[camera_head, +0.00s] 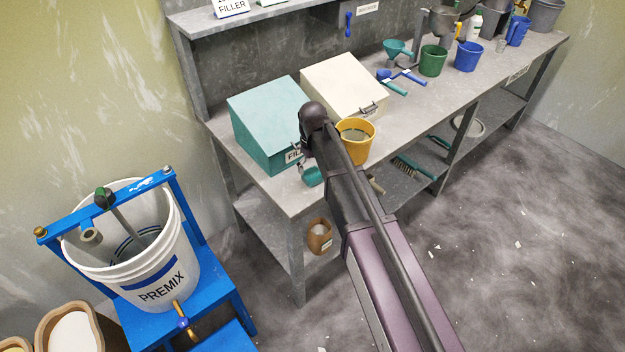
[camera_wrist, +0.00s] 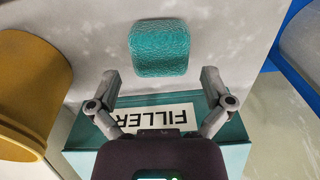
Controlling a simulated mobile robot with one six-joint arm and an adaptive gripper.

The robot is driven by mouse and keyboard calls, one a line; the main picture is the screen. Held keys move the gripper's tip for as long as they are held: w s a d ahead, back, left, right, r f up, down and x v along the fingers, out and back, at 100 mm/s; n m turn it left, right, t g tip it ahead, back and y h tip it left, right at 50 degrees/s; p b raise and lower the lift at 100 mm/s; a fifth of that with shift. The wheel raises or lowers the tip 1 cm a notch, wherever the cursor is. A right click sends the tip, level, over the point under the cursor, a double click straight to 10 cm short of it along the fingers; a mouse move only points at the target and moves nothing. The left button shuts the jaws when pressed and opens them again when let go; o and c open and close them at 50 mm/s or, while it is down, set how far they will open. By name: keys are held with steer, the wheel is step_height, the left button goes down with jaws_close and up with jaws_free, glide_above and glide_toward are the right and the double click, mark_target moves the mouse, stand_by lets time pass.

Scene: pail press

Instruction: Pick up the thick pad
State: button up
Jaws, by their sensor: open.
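The thick pad (camera_wrist: 158,47) is a teal, rounded block with a textured surface. In the wrist view it lies on the grey bench top, just beyond my fingertips and centred between them. My gripper (camera_wrist: 160,78) is open and empty, its fingers spread wider than the pad. In the head view a small teal shape, apparently the pad (camera_head: 312,177), shows at the bench's front edge beside my arm. My arm hides most of the gripper there.
The teal FILLER bin (camera_head: 262,120) stands behind the pad, with a cream bin (camera_head: 335,82) beside it. A yellow bucket (camera_head: 357,148) stands close to the right of the pad. Bench (camera_head: 440,105) space is tight here. A white PREMIX pail (camera_head: 160,285) stands in a blue press at left.

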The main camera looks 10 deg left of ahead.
mark_target(312, 172)
steer(key=shift+f+b, duration=1.3)
steer(key=shift+f, duration=0.35)
steer(key=c, duration=0.9)
